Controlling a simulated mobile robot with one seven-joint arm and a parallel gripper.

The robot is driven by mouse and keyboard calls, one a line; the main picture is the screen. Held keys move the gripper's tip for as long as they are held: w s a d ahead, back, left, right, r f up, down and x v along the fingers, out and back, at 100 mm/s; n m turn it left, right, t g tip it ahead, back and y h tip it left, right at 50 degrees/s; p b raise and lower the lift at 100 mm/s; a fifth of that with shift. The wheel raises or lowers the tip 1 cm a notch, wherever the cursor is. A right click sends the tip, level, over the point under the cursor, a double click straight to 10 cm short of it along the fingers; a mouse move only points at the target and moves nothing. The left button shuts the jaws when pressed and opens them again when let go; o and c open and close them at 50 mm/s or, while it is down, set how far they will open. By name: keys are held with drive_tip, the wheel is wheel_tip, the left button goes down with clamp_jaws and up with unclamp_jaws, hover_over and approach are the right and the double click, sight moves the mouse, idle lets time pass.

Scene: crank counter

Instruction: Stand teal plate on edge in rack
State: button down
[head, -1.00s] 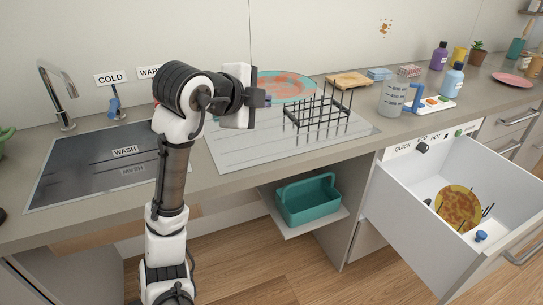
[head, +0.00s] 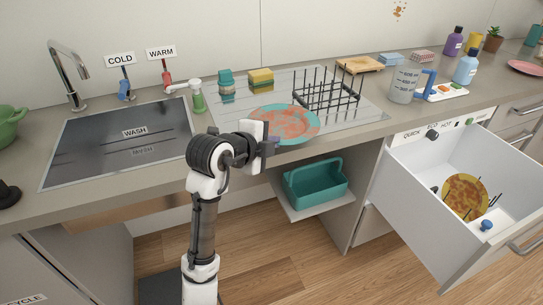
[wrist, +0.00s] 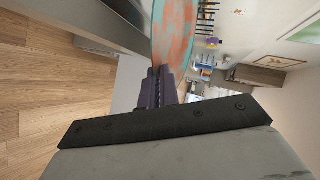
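The teal plate (head: 285,123) has a teal rim and orange-brown stains over its face. My gripper (head: 270,140) is shut on its near left rim and holds it roughly flat in front of the rack. In the wrist view the plate (wrist: 173,32) runs out from between my fingertips (wrist: 160,78). The gap between the plate and the board below is hard to judge. The black wire rack (head: 330,98) stands on the pale drainboard (head: 358,117), behind and to the right of the plate. Its slots look empty. The rack's near left part lies close behind the plate.
The sink (head: 120,148) is at left. Sponges (head: 260,78) stand behind the plate, and a green bottle (head: 198,98) is by the sink. A measuring jug (head: 404,85) stands right of the rack. An open drawer (head: 400,190) at right holds another stained plate (head: 465,196).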

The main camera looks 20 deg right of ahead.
sight(270, 159)
drive_tip(key=shift+f, duration=2.3)
drive_tip(key=c, duration=1.6)
unclamp_jaws()
drive_tip(key=shift+f, duration=0.1)
drive_tip(key=shift+c, duration=0.2)
drive_tip(key=shift+a, duration=0.15)
drive_tip(key=b+v, duration=0.2)
drive_tip(key=v, duration=1.1)
drive_tip(key=shift+s+a+b, duration=0.2)
drive_tip(key=shift+s+b, duration=0.05)
drive_tip(key=shift+b, duration=0.15)
